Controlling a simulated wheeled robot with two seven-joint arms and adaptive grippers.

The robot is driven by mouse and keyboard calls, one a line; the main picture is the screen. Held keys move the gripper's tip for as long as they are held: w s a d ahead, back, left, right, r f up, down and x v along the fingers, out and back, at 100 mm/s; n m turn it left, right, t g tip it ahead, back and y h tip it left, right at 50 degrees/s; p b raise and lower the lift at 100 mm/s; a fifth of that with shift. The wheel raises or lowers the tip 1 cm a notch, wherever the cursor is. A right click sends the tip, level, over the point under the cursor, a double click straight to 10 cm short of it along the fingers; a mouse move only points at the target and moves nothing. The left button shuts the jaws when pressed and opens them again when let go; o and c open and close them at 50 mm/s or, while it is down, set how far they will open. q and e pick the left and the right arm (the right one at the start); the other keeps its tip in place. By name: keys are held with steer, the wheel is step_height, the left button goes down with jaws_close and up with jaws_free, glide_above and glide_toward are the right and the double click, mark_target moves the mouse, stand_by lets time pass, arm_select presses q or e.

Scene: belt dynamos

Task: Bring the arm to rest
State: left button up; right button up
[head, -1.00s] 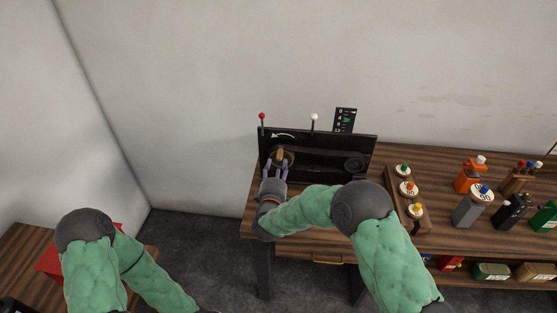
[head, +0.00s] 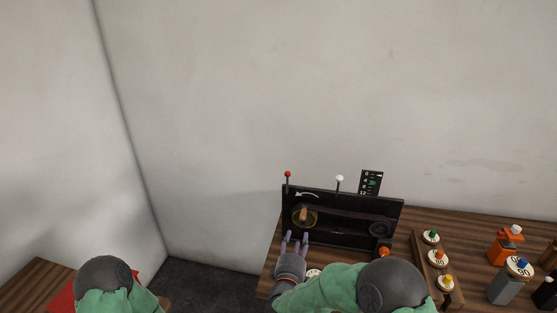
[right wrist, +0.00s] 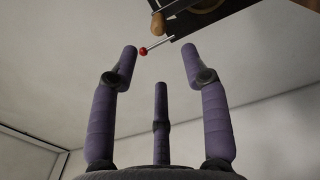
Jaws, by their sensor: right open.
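My right gripper (head: 295,240) is open and empty in front of the black belt machine (head: 340,207). Its purple fingers stand apart just below the brass wheel with a wooden knob (head: 304,215), with nothing between them. In the right wrist view the open fingers (right wrist: 160,75) point toward the wooden knob (right wrist: 158,24) and a red-tipped lever (right wrist: 144,50), both beyond the fingertips. My left arm shows at the lower left in the head view; its gripper is out of frame.
The wooden bench (head: 468,228) carries a rack of coloured knobs (head: 437,258), an orange bottle (head: 503,245) and a grey canister (head: 508,283) at right. A red- and a white-tipped lever and a small display (head: 371,182) rise above the machine. Bare walls stand behind.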

steer(key=s+d+f+m+g+y+b, duration=0.1)
steer(key=s+f+m+g+y+b, duration=0.25)
steer(key=f, duration=1.05)
steer(key=s+f+m+g+y+b, duration=0.2)
steer(key=s+f+m+g, duration=0.25)
steer(key=f, duration=0.95)
steer(key=s+f+m+g+y+b, duration=0.1)
steer(key=s+f+m+g+b, duration=0.1)
steer(key=s+f+m+g, duration=0.2)
steer(key=s+f+m+g+y+b, duration=0.2)
steer(key=s+f+m+g, duration=0.3)
steer(key=s+f, duration=0.6)
steer(key=s+b, duration=0.1)
steer(key=s, duration=0.9)
steer(key=shift+a+m, duration=0.3)
steer(key=shift+m, duration=0.1)
steer(key=shift+y, duration=0.25)
